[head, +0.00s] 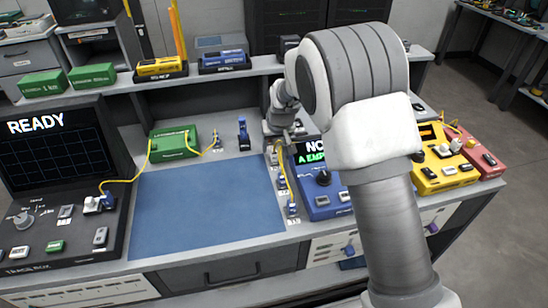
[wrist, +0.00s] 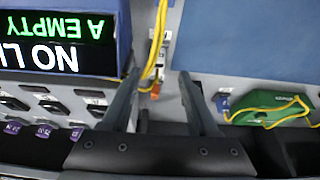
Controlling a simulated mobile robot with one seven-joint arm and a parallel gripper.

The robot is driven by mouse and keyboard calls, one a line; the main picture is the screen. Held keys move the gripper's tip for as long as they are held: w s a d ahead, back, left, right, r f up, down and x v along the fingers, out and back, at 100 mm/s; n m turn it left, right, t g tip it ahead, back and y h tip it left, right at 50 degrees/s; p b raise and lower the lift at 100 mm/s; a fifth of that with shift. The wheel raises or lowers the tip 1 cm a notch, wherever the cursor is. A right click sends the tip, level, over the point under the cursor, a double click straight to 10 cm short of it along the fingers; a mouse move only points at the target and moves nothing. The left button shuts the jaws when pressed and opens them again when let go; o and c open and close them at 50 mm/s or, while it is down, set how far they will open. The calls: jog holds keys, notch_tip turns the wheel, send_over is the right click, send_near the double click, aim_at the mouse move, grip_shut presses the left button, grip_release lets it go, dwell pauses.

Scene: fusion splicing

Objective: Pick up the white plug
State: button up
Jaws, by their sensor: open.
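My gripper (head: 282,132) is at the far side of the bench, just left of the blue tester, and is partly hidden by my arm. In the wrist view my gripper (wrist: 159,75) is open. A yellow cable (wrist: 159,45) with a small orange and whitish end (wrist: 155,91) shows between the fingers, and I cannot tell whether they touch it. A white plug (head: 91,205) sits on the dark trace box at the left. Another white plug-like piece (head: 456,145) sits on the yellow box at the right. Which one is the task's plug is unclear.
The blue tester (head: 322,203) stands close to my gripper. A strip of connectors with yellow cables (head: 281,182) runs beside the clear blue mat (head: 205,212). A green box (head: 174,143) stands behind the mat. A shelf (head: 130,82) with several boxes is at the back.

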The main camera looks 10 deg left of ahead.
aim_at(274, 152)
jog(key=shift+w+x, duration=0.2)
jog(key=shift+x, duration=2.7)
jog(key=shift+d+r, duration=0.1)
jog(key=shift+c, duration=0.3)
grip_shut()
